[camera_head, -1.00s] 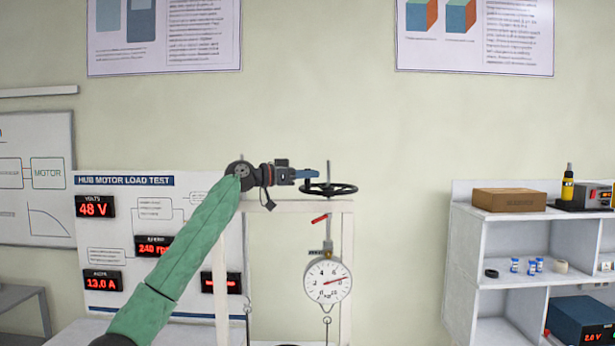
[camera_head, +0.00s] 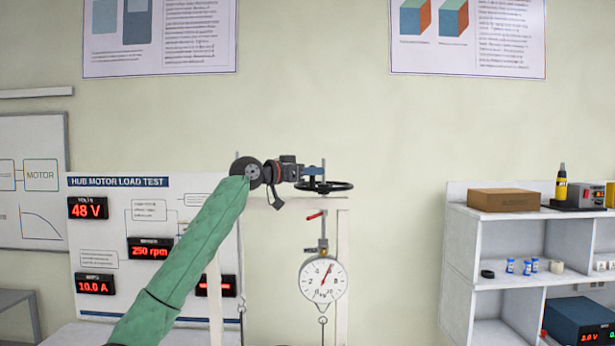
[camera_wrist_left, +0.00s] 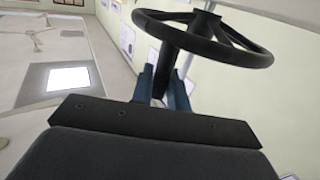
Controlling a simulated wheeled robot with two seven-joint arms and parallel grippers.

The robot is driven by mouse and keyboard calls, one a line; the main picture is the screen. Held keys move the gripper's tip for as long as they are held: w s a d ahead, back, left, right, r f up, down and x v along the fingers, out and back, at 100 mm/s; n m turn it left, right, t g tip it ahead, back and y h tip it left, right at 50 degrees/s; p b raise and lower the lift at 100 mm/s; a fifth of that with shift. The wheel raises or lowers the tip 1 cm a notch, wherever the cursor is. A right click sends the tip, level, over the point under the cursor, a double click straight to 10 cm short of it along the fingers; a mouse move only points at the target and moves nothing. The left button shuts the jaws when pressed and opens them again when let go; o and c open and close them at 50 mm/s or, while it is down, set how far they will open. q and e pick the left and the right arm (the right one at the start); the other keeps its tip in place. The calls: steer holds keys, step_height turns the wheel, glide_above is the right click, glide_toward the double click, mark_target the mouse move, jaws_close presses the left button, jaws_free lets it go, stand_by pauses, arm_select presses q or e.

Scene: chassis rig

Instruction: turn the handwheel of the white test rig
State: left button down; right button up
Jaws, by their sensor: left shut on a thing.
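The black handwheel (camera_head: 338,186) sits level on top of the white test rig's frame (camera_head: 343,270). My left arm comes up from the lower left, and my left gripper (camera_head: 316,172) is at the wheel's left side. My right gripper is not in view.
The panel (camera_head: 95,245) behind my left arm shows 48 V, 250 rpm and 10.0 A. A white shelf unit (camera_head: 460,262) stands at the right with a cardboard box (camera_head: 503,200) on top. Bare wall lies between rig and shelf.

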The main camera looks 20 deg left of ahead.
mark_target(325, 188)
arm_select(q)
steer(key=shift+s+d+n+t+y, duration=0.1)
steer(key=shift+d+n+t+y, duration=0.55)
steer(key=shift+n+t+y, duration=0.2)
steer(key=shift+d+n+t+y, duration=0.25)
steer(key=shift+n+y, duration=0.1)
steer(key=shift+y, duration=0.3)
steer(key=shift+d, duration=0.25)
steer(key=shift+d+b, duration=0.3)
steer(key=shift+d, duration=0.25)
steer(key=shift+w+d, duration=0.1)
steer(key=shift+w, duration=0.1)
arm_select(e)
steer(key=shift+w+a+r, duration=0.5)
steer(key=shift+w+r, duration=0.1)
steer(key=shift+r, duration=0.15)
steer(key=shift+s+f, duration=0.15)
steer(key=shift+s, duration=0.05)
arm_select(q)
steer(key=c, duration=1.5)
jaws_free()
steer(key=shift+d, duration=0.15)
steer(key=shift+o, duration=0.2)
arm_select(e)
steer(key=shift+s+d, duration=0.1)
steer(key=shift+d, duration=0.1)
